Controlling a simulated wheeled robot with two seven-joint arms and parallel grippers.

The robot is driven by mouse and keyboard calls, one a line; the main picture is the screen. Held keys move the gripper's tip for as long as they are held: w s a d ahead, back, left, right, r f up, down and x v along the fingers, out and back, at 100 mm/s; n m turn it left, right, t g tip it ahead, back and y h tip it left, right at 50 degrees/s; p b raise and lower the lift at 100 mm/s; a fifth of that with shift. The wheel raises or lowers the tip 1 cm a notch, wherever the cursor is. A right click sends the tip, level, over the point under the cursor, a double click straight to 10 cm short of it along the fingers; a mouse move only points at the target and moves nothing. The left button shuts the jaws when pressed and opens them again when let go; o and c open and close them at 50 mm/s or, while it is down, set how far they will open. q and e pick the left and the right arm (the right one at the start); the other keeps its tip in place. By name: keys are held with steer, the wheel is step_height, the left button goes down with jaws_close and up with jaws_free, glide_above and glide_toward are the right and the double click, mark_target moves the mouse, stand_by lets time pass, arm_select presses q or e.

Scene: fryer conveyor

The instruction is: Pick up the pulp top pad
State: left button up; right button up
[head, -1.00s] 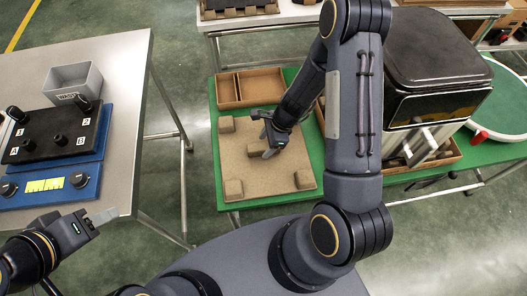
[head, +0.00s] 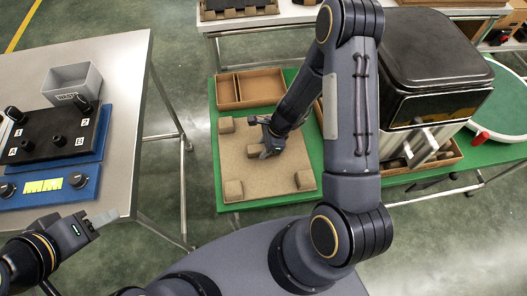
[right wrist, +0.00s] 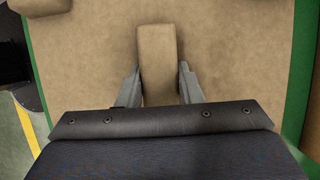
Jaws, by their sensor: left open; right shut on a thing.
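The pulp top pad (head: 240,165) is a flat brown board with raised blocks at its visible corners and one near its middle. It lies flat on the green table. My right gripper (head: 266,150) is down over the pad, shut on the raised middle block. In the right wrist view the block (right wrist: 158,55) stands between the two fingers, with the board (right wrist: 225,60) around it. My arm partly hides the pad's far right corner. My left gripper (head: 102,219) is open and empty beside the metal table, well away from the pad.
A brown divided tray (head: 252,88) sits behind the pad on the green table (head: 228,198). A black and silver fryer (head: 435,70) stands right of it. The metal table (head: 118,125) at left holds a grey bin (head: 72,82) and a control panel (head: 60,135).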

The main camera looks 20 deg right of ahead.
steer(key=shift+c, duration=1.1)
steer(key=shift+r, duration=0.15)
